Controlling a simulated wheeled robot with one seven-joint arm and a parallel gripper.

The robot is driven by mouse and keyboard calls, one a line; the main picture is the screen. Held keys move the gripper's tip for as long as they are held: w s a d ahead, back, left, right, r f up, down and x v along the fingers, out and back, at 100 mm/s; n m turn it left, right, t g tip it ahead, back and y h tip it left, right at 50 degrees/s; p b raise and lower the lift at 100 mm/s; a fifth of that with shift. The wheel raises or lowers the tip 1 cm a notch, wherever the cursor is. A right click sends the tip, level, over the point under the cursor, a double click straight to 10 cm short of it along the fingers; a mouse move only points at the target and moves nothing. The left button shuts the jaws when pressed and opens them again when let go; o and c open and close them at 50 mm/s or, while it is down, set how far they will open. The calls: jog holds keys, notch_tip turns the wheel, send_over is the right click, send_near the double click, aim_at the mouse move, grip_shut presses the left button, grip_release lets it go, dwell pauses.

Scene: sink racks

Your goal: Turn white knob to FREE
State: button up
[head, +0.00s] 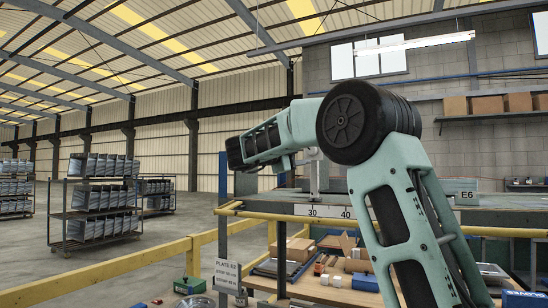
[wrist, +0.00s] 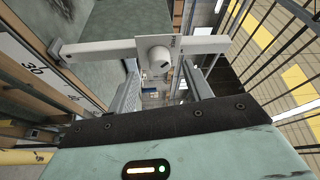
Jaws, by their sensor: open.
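The white knob (wrist: 158,57) shows in the wrist view at upper middle, on a pale plate with a bar (wrist: 98,48) reaching out to both sides. A small dark mark sits on the knob's face; the lettering beside it is too small to read. My gripper's teal body (wrist: 150,132), with a dark screwed edge, fills the bottom of the wrist view. My gripper is open, faces the knob and appears apart from it. In the head view a pale upright bracket (head: 313,172) stands behind my arm, partly hidden; the knob is not clear there.
A workbench (head: 345,293) with boxes and tools lies below my arm. A yellow rail (head: 150,262) runs along the left front. A strip numbered 30 and 40 (head: 325,211) edges the shelf. Rack carts (head: 98,210) stand far left; open floor lies between.

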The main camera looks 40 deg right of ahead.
jog(key=a+f+b, duration=0.1)
jog(key=a+b, duration=0.3)
jog(key=a, duration=1)
jog(key=shift+a+b, duration=0.25)
jog(key=shift+b, duration=0.05)
jog(key=shift+f, duration=0.1)
